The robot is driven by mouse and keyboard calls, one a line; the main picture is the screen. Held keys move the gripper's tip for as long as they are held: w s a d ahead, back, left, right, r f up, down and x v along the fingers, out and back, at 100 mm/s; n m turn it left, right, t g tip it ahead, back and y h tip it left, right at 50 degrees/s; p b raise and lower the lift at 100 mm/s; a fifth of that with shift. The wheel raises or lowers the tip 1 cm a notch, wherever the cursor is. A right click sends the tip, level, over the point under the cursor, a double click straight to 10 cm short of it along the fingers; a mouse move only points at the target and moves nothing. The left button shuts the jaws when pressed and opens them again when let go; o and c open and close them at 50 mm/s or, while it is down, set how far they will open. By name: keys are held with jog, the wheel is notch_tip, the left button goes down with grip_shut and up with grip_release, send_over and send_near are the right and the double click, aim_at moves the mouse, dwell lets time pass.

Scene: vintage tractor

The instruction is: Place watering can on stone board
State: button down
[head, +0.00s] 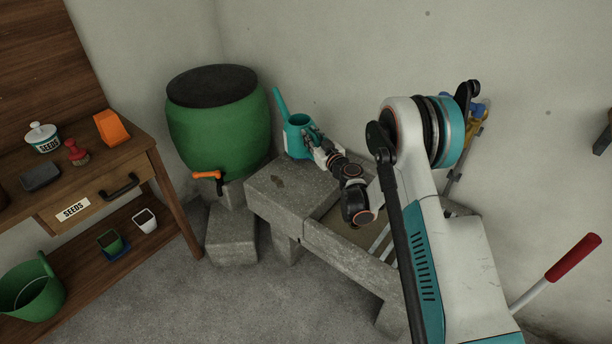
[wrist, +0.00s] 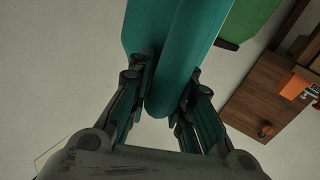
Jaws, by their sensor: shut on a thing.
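A teal watering can (head: 296,137) with a long spout pointing up to the left is at the back wall, over or on the grey stone board (head: 283,181). I cannot tell whether its base touches the stone. My gripper (head: 314,140) is at the can's right side. In the wrist view my gripper (wrist: 167,100) has its fingers shut around a teal part of the watering can (wrist: 190,50), which looks like its handle. The can's far side is hidden.
A green barrel (head: 218,130) with an orange tap stands left of the can on stone blocks. A wooden workbench (head: 120,160) with pots and a seed tin is at the far left. The stone trough (head: 345,250) extends toward the front right. A red-handled tool (head: 573,257) leans at right.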

notch_tip(320, 180, down, 18)
jog(key=b, duration=0.5)
jog(key=shift+r, duration=0.25)
jog(key=c, duration=1.4)
grip_release()
jog(key=shift+c, duration=0.2)
jog(key=shift+s+d, duration=0.1)
